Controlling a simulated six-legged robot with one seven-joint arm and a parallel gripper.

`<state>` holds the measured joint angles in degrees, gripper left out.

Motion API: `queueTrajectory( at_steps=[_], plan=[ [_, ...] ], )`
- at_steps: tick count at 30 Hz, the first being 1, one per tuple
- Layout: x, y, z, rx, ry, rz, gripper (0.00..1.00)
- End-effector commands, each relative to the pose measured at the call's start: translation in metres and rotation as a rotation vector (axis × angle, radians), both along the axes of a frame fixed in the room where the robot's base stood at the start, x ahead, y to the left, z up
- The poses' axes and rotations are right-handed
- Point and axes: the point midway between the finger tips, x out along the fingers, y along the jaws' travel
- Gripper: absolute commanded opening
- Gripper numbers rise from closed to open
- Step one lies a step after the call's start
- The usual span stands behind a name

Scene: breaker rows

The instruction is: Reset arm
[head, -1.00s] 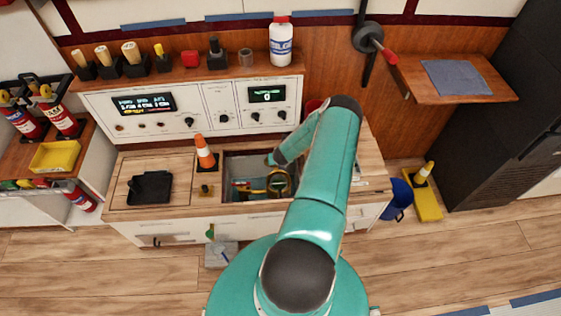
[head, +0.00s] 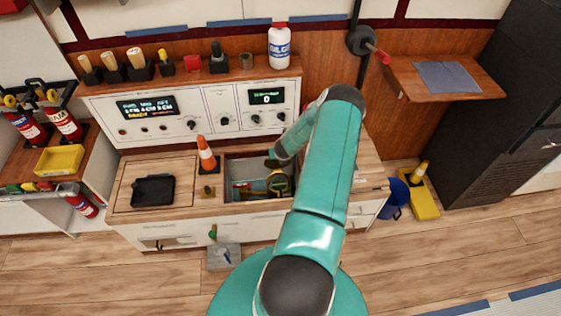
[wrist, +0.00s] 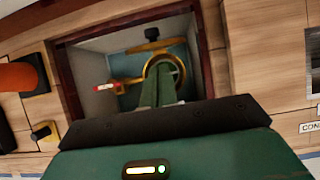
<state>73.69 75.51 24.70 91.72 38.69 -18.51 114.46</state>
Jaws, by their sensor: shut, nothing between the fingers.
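My gripper (wrist: 160,72) shows in the wrist view as two dark green fingers pressed together, shut and empty. The fingers point into an open recessed bay (wrist: 88,82) in the wooden counter. Beyond them lies a yellow ring-shaped part (wrist: 182,68); the fingers overlap it in the picture, and I cannot tell whether they touch it. A yellow arm with a red-and-white tip (wrist: 104,87) lies left of the ring. In the head view, my teal arm reaches over the right side of the bay (head: 235,169), and its end is partly hidden.
A panel with displays (head: 148,107) rises behind. A white bottle (head: 279,47) stands on the ledge above. A blue bucket (head: 394,199) is on the floor right.

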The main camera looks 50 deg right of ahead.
Motion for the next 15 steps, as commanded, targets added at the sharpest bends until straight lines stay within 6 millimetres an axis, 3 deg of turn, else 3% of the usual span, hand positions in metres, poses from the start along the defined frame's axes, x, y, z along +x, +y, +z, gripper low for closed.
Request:
queueTrajectory(
  at_steps=[15],
  plan=[
    [0.0012, -0.0061, 0.0107, 0.001, 0.001, 0.004, 0.00]
  ],
)
